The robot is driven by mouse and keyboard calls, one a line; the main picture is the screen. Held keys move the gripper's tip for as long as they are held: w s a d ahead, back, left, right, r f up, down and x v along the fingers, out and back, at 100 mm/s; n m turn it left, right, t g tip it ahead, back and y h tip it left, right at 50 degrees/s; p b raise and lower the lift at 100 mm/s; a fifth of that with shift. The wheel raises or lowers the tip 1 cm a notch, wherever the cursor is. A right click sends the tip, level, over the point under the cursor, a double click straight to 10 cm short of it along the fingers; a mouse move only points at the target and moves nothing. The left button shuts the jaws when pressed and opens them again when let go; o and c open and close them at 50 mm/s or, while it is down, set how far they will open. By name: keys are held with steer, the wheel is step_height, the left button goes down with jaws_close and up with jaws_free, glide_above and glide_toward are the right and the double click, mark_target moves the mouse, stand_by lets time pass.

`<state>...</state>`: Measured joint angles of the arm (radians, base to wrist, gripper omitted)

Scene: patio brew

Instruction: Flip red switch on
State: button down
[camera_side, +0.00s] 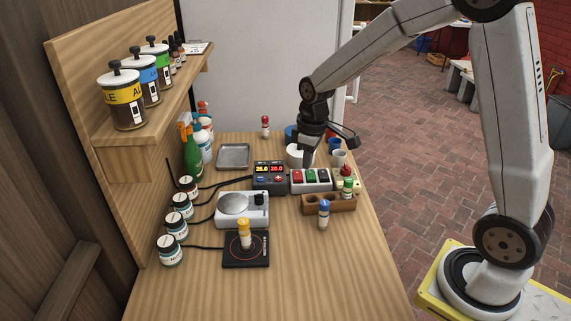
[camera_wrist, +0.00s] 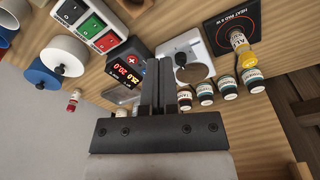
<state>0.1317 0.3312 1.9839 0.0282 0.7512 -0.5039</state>
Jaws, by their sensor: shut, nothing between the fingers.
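The switch box (camera_side: 312,187) is pale with a red, a green and a black rocker, and stands mid-table in the side view. The red switch (camera_side: 297,176) is the leftmost rocker, beside the display unit. In the wrist view the red switch (camera_wrist: 106,42) shows at the upper left, at the end of the row nearest the display unit. I cannot tell its rocker position. My gripper (camera_side: 306,165) is just behind and above the switch box, pointing down. In the wrist view my gripper (camera_wrist: 156,70) has its fingers together, empty and apart from the red switch.
The display unit (camera_side: 270,181) with red and yellow digits is left of the switch box. A wooden vial rack (camera_side: 328,206) stands in front, and white and blue pots (camera_wrist: 64,54) behind. The heat pad (camera_side: 246,262) holds a yellow-capped vial. The table's front right is clear.

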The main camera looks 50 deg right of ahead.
mark_target(298, 179)
steer(key=w+d+r+n+g+y, duration=0.1)
steer(key=w+d+n, duration=0.4)
steer(key=w+d, duration=0.4)
steer(key=shift+w+r+g, duration=0.3)
steer(key=shift+w+g, duration=0.1)
steer(key=shift+w, duration=0.15)
steer(key=shift+f, duration=0.1)
steer(key=f, duration=0.4)
steer(key=a+f, duration=0.1)
steer(key=f, duration=0.4)
steer(key=s+f, duration=0.1)
steer(key=f, duration=0.3)
steer(key=shift+s+a+f, duration=0.1)
steer(key=shift+a+f, duration=0.05)
steer(key=shift+f, duration=0.2)
steer(key=shift+a+f, duration=0.1)
steer(key=shift+f, duration=0.2)
steer(key=shift+w+d+r, duration=0.35)
steer(key=shift+w+d, duration=0.1)
steer(key=shift+d, duration=0.1)
